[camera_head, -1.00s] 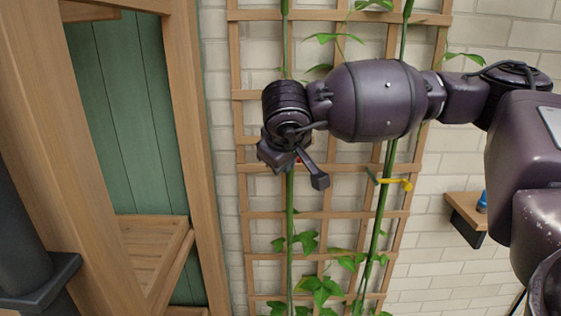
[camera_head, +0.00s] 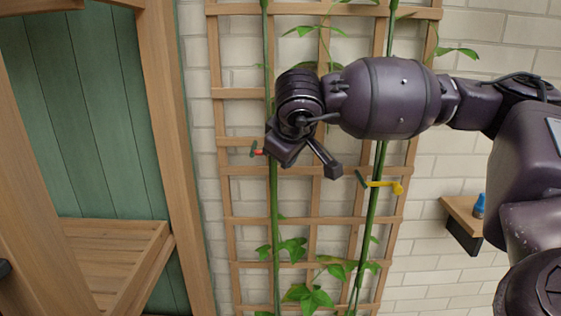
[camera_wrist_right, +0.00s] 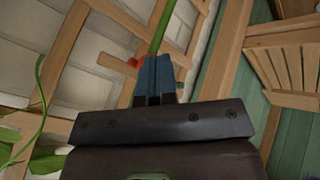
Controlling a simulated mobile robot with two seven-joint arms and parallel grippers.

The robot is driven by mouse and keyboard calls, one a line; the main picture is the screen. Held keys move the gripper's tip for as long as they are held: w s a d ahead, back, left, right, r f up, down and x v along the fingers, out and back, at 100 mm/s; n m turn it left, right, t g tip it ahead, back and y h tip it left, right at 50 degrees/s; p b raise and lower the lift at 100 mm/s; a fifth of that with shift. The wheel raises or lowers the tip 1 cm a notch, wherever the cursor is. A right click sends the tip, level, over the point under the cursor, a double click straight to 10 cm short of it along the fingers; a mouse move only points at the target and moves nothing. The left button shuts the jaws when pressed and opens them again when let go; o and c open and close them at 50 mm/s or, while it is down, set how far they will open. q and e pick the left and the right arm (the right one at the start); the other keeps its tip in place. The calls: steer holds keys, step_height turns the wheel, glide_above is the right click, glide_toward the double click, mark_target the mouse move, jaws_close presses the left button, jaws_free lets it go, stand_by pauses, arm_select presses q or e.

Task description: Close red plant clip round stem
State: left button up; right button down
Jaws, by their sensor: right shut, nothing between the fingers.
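The red plant clip (camera_head: 259,152) is at the left green stem (camera_head: 274,210) in front of the trellis, with a dark green piece at its left end. The gripper partly covers this spot, so I cannot tell whether the clip is closed round the stem. In the right wrist view the red clip (camera_wrist_right: 134,63) shows just left of the fingertips, close to the stem (camera_wrist_right: 161,28). My right gripper (camera_wrist_right: 155,72) is shut and empty, its blue-grey fingers together. In the head view its body is just right of the left stem. My left gripper is not in view.
A yellow clip (camera_head: 386,185) is on the right stem (camera_head: 372,215). The wooden trellis (camera_head: 312,222) stands against a pale brick wall. A small shelf (camera_head: 462,213) with a blue bottle (camera_head: 478,206) is at the right.

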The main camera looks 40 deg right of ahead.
steer(key=shift+w+d+r, duration=0.1)
steer(key=shift+d+r, duration=0.1)
steer(key=shift+d, duration=0.25)
stand_by(0.3)
steer(key=shift+d+f, duration=0.1)
